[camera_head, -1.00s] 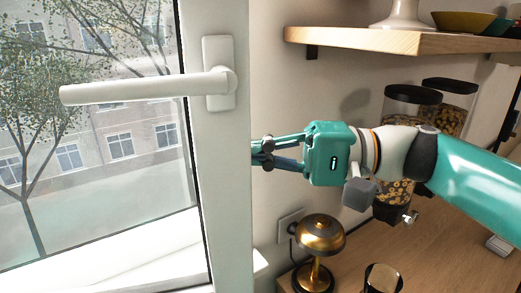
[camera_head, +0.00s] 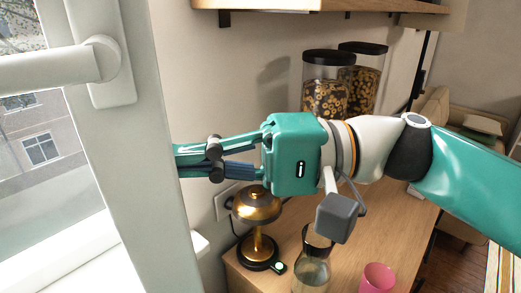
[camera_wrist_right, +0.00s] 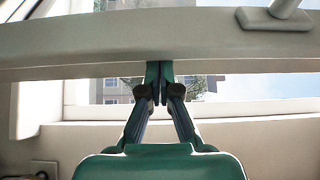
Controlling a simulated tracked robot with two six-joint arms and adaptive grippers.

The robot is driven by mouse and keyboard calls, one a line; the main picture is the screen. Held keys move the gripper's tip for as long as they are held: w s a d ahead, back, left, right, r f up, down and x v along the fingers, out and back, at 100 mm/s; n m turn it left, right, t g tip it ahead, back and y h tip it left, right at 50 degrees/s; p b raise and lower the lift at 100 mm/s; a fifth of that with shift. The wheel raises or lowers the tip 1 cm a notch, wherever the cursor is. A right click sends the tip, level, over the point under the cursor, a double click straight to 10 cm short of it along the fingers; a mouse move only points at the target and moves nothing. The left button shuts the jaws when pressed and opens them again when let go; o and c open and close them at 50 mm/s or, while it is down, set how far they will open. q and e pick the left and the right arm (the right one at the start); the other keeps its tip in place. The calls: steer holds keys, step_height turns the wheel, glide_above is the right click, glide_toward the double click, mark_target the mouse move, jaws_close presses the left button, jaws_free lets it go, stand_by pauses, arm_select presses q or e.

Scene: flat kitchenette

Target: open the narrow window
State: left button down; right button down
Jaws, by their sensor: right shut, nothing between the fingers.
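The narrow window's white sash (camera_head: 128,150) stands at the left in the head view, swung inward from the wall. Its white handle (camera_head: 60,66) lies level, pointing left, and is cut off by the picture edge. My right gripper (camera_head: 182,161) is shut and empty at the sash's free edge, with its tips partly hidden by the sash. In the right wrist view the sash (camera_wrist_right: 90,47) crosses above my fingers (camera_wrist_right: 160,72), with the handle's base (camera_wrist_right: 275,19) at upper right. A gap shows below the sash there. I cannot tell whether the fingers touch it. My left gripper is not in view.
Below my right arm, a wooden counter (camera_head: 340,262) holds a brass lamp (camera_head: 257,207), a glass carafe (camera_head: 312,262) and a pink cup (camera_head: 377,278). Food jars (camera_head: 328,88) stand behind my arm, under a wooden shelf (camera_head: 300,4).

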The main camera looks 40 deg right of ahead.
steer(key=shift+s+d, duration=0.1)
steer(key=v, duration=1.1)
steer(key=shift+d, duration=0.25)
steer(key=shift+s, duration=0.15)
